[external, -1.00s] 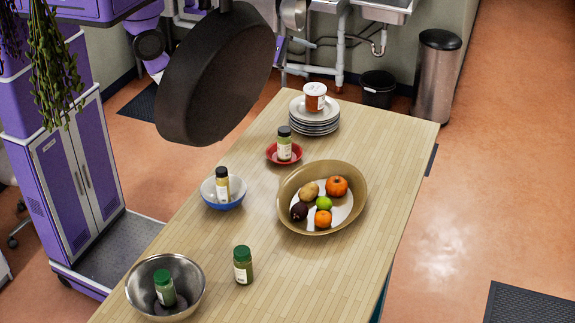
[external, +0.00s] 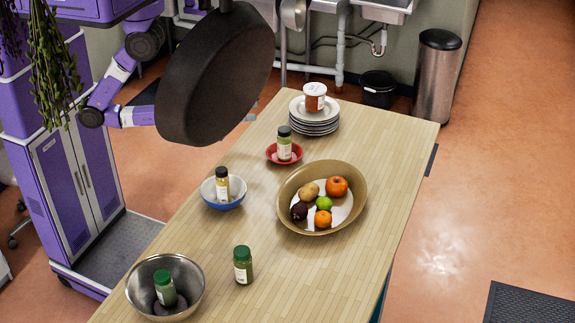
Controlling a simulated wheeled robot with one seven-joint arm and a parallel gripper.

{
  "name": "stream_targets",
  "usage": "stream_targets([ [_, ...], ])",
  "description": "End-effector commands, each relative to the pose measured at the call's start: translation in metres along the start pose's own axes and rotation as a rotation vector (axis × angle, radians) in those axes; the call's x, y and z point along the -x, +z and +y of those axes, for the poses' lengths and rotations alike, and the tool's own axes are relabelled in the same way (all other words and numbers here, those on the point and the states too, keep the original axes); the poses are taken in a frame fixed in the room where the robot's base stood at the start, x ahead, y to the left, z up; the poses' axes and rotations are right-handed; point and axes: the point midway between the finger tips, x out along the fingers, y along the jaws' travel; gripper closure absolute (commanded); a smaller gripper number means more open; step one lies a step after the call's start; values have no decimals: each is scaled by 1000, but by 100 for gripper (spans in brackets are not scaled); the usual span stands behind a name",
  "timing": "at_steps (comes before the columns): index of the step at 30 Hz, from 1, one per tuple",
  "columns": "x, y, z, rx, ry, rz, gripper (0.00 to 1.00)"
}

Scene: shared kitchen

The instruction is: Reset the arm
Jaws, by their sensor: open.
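My purple and white arm (external: 112,88) bends down from the upper left, and its forearm runs to the right behind a hanging dark pan. My gripper (external: 250,117) is almost wholly hidden by the pan; only a small grey piece shows past the pan's right edge. It is open, and I see nothing held in it. It is near the left edge of the wooden table (external: 330,270), clear of the bowls and jars.
The dark pan (external: 215,75) hangs near the camera. The table holds a metal bowl (external: 190,272), green-lidded jar (external: 243,265), blue bowl (external: 232,202), red dish (external: 272,152), fruit bowl (external: 355,185) and stacked plates (external: 316,128). Its front right is clear.

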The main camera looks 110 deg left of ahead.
Motion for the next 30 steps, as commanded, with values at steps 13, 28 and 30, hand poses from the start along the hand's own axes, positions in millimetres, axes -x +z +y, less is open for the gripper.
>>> stream_targets([
  [13, 156, 28, 83, -219, 328, -222, 0],
  [28, 190, 43, 85, -231, 397, -319, 0],
  [30, 190, 43, 85, -231, 397, -319, 0],
])
